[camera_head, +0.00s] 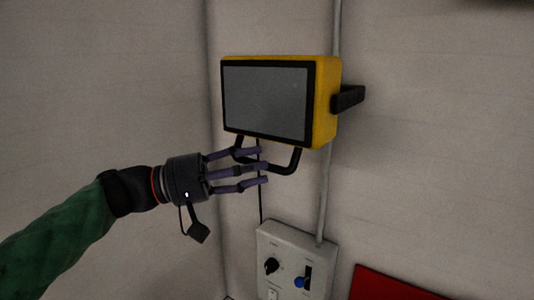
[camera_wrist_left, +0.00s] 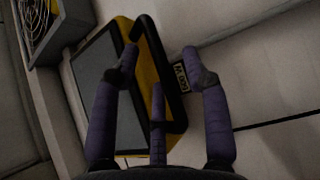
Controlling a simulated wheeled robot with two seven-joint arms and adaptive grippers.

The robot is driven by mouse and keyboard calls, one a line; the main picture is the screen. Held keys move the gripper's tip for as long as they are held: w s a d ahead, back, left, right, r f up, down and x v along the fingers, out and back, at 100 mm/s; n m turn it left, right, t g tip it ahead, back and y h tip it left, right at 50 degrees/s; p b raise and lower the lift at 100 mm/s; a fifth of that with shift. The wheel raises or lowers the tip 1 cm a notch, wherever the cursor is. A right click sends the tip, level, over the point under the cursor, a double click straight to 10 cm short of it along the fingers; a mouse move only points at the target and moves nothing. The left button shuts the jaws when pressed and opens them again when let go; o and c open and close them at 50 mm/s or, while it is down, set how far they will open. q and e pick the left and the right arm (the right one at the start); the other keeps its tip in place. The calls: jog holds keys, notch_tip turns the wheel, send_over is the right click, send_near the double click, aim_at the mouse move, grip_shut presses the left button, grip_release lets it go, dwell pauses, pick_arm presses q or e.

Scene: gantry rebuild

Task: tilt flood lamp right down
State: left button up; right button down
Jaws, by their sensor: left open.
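The flood lamp (camera_head: 265,102) is a yellow box with a black-framed grey face, mounted on the wall by a dark bracket (camera_head: 348,97). A black bar handle (camera_head: 287,170) hangs below its lower edge. My left gripper (camera_head: 264,167) is at this handle, its fingers spread and open around or just in front of it; contact cannot be told. In the left wrist view, the lamp (camera_wrist_left: 108,88) lies beyond the fingers, and the black handle (camera_wrist_left: 160,55) runs between the spread fingertips (camera_wrist_left: 160,72). My right gripper is not in view.
A grey control box (camera_head: 297,258) with a black knob, a blue knob and a switch is on the wall below the lamp. A conduit (camera_head: 327,195) runs down to it. A red panel (camera_head: 390,284) is at lower right. A fan grille (camera_wrist_left: 36,22) shows in the left wrist view.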

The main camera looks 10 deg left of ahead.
pick_arm(q)
jog(key=shift+w+d+r+p, duration=0.1)
jog(key=shift+d+r+p, duration=0.1)
jog(key=shift+d, duration=0.4)
jog(key=shift+d+r+p, duration=0.15)
jog(key=shift+d+p, duration=0.05)
jog(key=shift+d, duration=0.35)
jog(key=shift+w+d+f, duration=0.15)
jog(key=shift+w, duration=0.25)
jog(key=shift+s, duration=0.2)
grip_shut()
